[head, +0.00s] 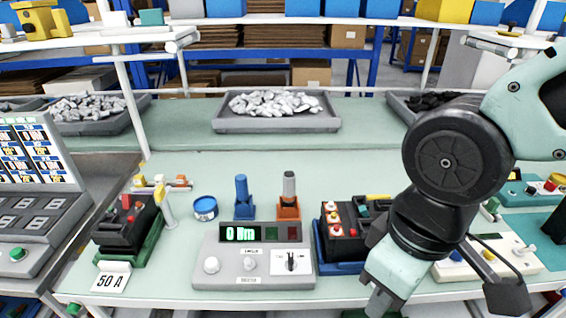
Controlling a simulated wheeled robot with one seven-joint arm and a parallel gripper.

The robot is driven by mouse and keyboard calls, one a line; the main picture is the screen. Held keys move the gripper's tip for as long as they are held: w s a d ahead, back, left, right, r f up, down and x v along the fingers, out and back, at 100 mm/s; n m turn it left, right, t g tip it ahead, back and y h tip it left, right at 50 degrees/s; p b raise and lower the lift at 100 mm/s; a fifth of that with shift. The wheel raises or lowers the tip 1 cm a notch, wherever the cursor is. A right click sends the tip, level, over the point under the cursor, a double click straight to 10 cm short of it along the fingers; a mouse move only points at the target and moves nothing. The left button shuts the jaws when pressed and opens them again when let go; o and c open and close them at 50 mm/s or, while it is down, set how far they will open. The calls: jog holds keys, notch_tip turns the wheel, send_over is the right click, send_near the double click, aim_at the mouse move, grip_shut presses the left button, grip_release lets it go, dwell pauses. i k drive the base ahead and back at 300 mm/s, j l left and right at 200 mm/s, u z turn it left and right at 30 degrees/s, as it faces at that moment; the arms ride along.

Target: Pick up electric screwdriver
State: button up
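Two upright tools stand in holders on the bench, behind a grey meter box: a blue one (241,188) in a blue holder (243,211), and one with a grey top (289,185) in an orange holder (289,207). Either could be the electric screwdriver; I cannot tell which. My gripper (378,302) hangs at the lower right, in front of the bench's near side, well apart from both tools. Its fingertips are partly cut by the bottom edge, so I cannot see whether it is open or shut.
The meter box (253,262) reads "0 Nm". A black breaker on a green base (128,228) stands left, near a "50 A" card (110,282). A breaker on a blue base (340,266) is beside my arm. A blue tin (205,208) is left of the tools.

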aim_at(288, 176)
jog(key=z, duration=1.3)
jog(key=i+l+u, duration=0.25)
jog(key=i, duration=0.25)
